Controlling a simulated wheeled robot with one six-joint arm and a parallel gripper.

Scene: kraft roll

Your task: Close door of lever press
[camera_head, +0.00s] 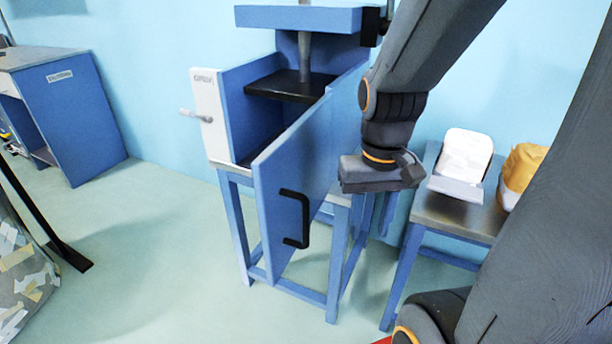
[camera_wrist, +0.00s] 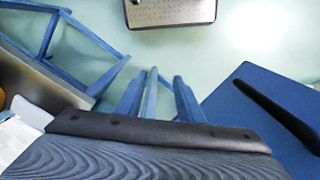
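The blue lever press (camera_head: 350,88) stands on a blue frame by the wall, with a dark plate on a metal shaft inside. Its blue door (camera_head: 290,180) hangs open, swung out toward me, and the chamber shows behind it. A black bar handle (camera_head: 304,220) is on the door's face. My gripper (camera_head: 380,175) is just right of the door, above handle height, and appears apart from it. In the wrist view the door (camera_wrist: 245,105) and its handle (camera_wrist: 278,116) are at the right, beyond the dark gripper body. Its fingers cannot be made out.
A white panel (camera_head: 208,105) with a lever (camera_head: 193,114) is on the press's left side. A side table (camera_head: 455,210) at the right holds a white object (camera_head: 465,158) and a tan-and-white one (camera_head: 522,170). A blue desk (camera_head: 75,120) stands far left. Floor before the press is clear.

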